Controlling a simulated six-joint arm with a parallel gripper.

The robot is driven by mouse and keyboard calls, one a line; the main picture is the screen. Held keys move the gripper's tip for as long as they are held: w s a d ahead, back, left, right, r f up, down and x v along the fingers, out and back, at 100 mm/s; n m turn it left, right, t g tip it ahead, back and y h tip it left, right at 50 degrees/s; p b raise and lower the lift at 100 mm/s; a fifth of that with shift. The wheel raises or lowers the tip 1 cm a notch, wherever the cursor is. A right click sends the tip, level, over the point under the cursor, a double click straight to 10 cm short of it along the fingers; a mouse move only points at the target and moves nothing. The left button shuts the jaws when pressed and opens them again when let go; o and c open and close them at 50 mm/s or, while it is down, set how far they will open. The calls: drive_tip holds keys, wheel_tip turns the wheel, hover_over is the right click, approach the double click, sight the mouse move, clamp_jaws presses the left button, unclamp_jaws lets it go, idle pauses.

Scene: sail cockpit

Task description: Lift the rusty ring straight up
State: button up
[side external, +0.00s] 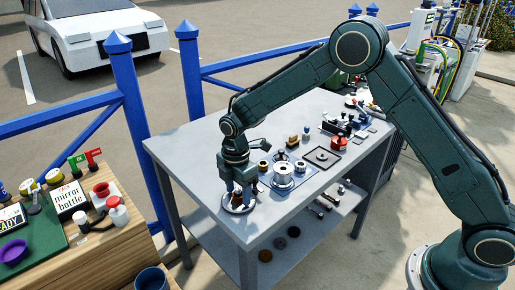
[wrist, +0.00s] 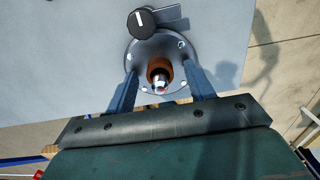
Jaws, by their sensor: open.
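The rusty ring (wrist: 154,65) is brown and sits around a short upright post with a shiny tip (wrist: 161,84). The post stands on a round metal flange plate (wrist: 147,48) with holes near its rim. In the side external view, a small brown bit of the ring (side external: 237,198) shows between the fingers, above the pale plate (side external: 238,209). My gripper (wrist: 160,64) is open, pointing down, one finger on each side of the ring. It also shows in the side external view (side external: 239,198). In the wrist view a gap shows between each finger and the ring.
A black knob with a white mark (wrist: 142,22) lies just beyond the plate. On the grey table (side external: 185,150), a silver spool-like part (side external: 283,175), a square dark tray (side external: 322,157) and a red part (side external: 339,143) stand right of my gripper. The table's left part is clear.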

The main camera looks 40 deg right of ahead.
idle(0.4)
drive_tip(key=c, duration=1.1)
drive_tip(key=shift+o, duration=0.2)
drive_tip(key=shift+r, duration=0.1)
wheel_tip(320, 180, up, 20)
idle(0.6)
drive_tip(key=shift+r, duration=2.45)
